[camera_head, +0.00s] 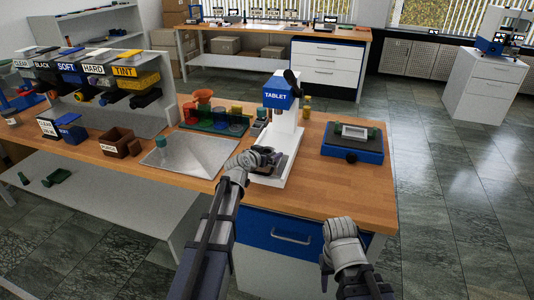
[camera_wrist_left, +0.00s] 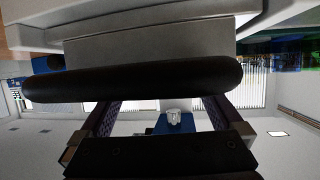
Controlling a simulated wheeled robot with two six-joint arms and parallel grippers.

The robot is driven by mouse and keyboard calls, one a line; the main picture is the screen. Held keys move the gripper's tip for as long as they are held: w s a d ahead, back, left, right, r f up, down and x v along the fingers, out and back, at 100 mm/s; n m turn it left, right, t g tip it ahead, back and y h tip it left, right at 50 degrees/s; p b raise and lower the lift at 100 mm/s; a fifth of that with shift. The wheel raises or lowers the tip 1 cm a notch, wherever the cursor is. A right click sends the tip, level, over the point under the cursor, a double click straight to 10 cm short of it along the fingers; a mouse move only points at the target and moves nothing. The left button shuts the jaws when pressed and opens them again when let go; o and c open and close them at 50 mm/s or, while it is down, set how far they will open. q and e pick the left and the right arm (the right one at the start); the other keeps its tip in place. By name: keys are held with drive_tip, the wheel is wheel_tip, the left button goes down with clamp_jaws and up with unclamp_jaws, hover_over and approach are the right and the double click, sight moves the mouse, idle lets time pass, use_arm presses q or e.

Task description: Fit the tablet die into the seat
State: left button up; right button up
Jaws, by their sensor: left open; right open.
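The white press with the blue TABLET head (camera_head: 278,95) stands on the wooden bench. My left gripper (camera_head: 270,157) is open, low in front of the press and just above its base (camera_head: 285,178). It hides much of the seat area, where a dark and tan part (camera_head: 268,171) shows; I cannot tell whether this is the die or the seat. In the left wrist view a thick black bar (camera_wrist_left: 130,80) lies close across the picture, in front of the open fingers (camera_wrist_left: 158,118). I cannot identify the bar for certain. My right gripper (camera_head: 338,229) is open and empty beyond the bench's front edge.
A metal sheet (camera_head: 200,158) with a small green piece (camera_head: 160,142) lies left of the press. A blue device (camera_head: 352,146) stands to its right. Behind the sheet is a green rack (camera_head: 218,125) with coloured pieces. The bench's front right (camera_head: 345,190) is clear.

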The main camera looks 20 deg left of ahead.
use_arm(q)
drive_tip(key=p+v, duration=0.3)
drive_tip(key=v, duration=0.5)
drive_tip(key=shift+w+f, duration=0.1)
idle(0.4)
